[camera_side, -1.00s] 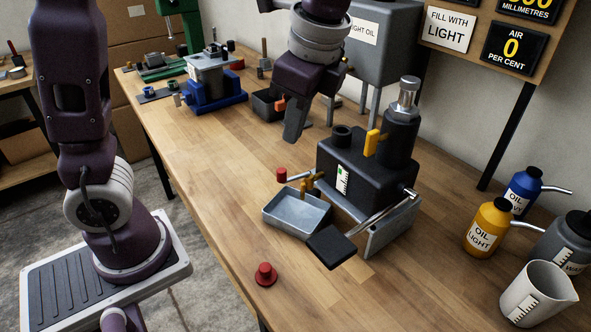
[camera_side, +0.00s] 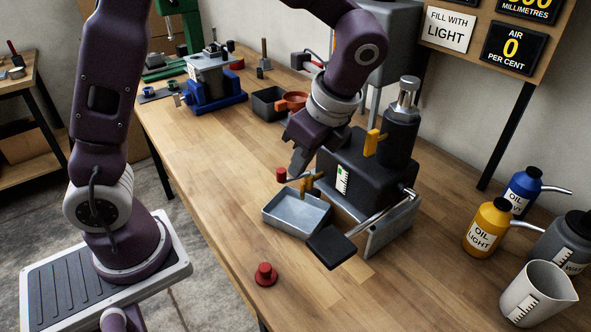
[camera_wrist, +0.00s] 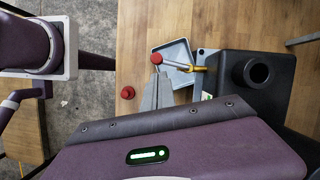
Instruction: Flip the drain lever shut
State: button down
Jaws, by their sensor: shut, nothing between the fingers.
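The drain lever is a thin rod with a red knob (camera_side: 281,175), joined to a brass valve (camera_side: 311,184) on the front of the black pump block (camera_side: 350,165). The rod points left from the valve, above the grey metal tray (camera_side: 297,226). In the wrist view the red knob (camera_wrist: 156,58) shows just beyond my fingertips, with the brass valve (camera_wrist: 199,69) to its right. My gripper (camera_side: 297,170) is shut and empty, pointing down close beside the lever. Its fingers (camera_wrist: 158,78) hide part of the tray. Whether they touch the rod I cannot tell.
A red cap (camera_side: 265,274) lies on the bench in front of the tray. A black pedal (camera_side: 331,247) sticks out at the pump's front. The bench left of the tray is clear.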

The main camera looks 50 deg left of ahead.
aim_at(283, 169)
jog(key=x, duration=0.2)
jog(key=shift+a+f, duration=0.1)
jog(key=shift+f, duration=0.15)
jog(key=shift+s+a+m, duration=0.15)
jog(key=shift+a+m, duration=0.1)
jog(key=shift+m, duration=0.25)
jog(key=a+m+t, duration=0.1)
jog(key=m, duration=0.1)
jog(key=a+m, duration=0.1)
jog(key=m, duration=0.1)
jog(key=a+m+t, duration=0.1)
jog(key=m, duration=0.1)
jog(key=shift+s+t, duration=0.1)
jog(key=shift+t, duration=0.2)
jog(key=a+m+t, duration=0.1)
jog(key=m, duration=0.1)
jog(key=w+a+m+h, duration=0.1)
jog(key=m, duration=0.2)
jog(key=shift+w+a+t, duration=0.2)
jog(key=shift+t, duration=0.2)
